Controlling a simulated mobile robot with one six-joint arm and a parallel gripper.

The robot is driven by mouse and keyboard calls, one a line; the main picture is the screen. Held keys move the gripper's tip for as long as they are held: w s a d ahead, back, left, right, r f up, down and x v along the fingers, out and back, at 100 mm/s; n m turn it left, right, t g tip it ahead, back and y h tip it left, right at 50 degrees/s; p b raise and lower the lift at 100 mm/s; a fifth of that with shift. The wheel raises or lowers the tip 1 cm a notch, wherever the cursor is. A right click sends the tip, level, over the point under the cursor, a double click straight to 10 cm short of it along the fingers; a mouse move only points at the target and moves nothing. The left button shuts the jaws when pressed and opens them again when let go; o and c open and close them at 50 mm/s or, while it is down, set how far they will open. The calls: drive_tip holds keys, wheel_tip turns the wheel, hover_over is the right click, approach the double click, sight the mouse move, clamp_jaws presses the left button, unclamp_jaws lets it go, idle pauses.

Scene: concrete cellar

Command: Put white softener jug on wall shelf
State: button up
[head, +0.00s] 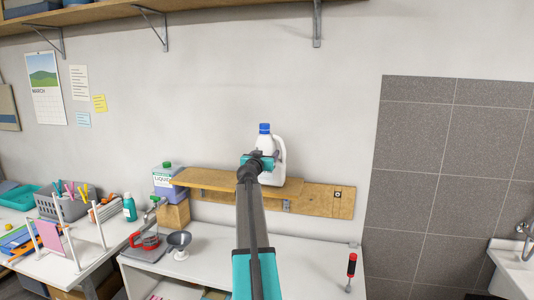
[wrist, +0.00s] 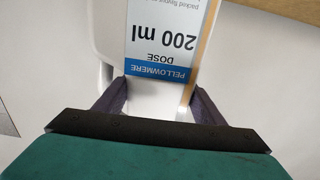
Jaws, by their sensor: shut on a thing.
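The white softener jug (head: 279,160) has a blue cap and a side handle. It is upright in the head view, just in front of or over the low wooden wall shelf (head: 215,182). I cannot tell whether its base touches the shelf. My gripper (head: 258,163) is shut on the jug. In the wrist view the fingers of my gripper (wrist: 157,105) lie on both sides of the jug's white body (wrist: 105,25), near its blue and white label. My arm hides part of the shelf's middle.
A socket plate (head: 338,194) is on the board at right. A higher shelf (head: 110,14) with brackets runs above. Below, a white worktop (head: 215,262) holds a funnel (head: 179,241) and a red-handled screwdriver (head: 351,268).

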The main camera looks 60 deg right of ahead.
drive_tip(key=o, duration=2.1)
drive_tip(key=shift+f, duration=0.1)
drive_tip(key=shift+s+a, duration=0.1)
drive_tip(key=shift+a, duration=0.1)
drive_tip(key=shift+b+v, duration=2.2)
drive_tip(key=shift+v, duration=3.65)
